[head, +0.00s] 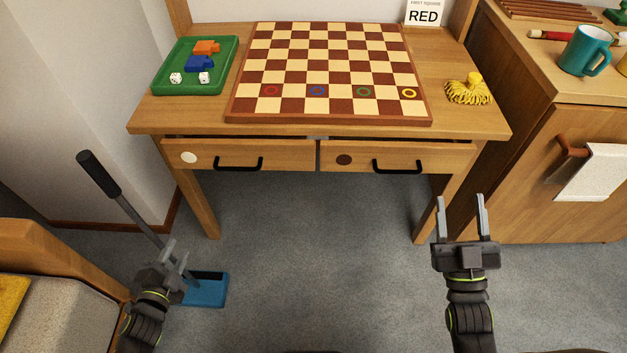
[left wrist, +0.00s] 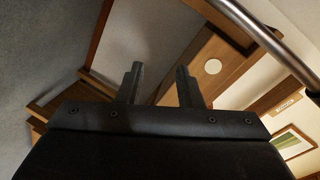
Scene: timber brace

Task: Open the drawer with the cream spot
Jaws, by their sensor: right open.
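The drawer with the cream spot (head: 290,154) is the left one under the desk, and it looks shut. Its round cream spot (head: 189,158) is at the left end, and its black bar handle (head: 239,168) is near the middle. The spot also shows in the left wrist view (left wrist: 212,66). My left gripper (head: 176,256) is low in front of the desk's left side, below and apart from the handle. Its fingers are apart and empty in the left wrist view (left wrist: 159,86). My right gripper (head: 461,213) is open and empty, below the right drawer.
The right drawer (head: 300,155) is hidden from none of my view; its dark brown spot (head: 344,160) and handle (head: 397,169) show. A long-handled blue dustpan (head: 208,290) stands by my left gripper, its pole (head: 135,212) close by. A chessboard (head: 328,75) lies on the desk.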

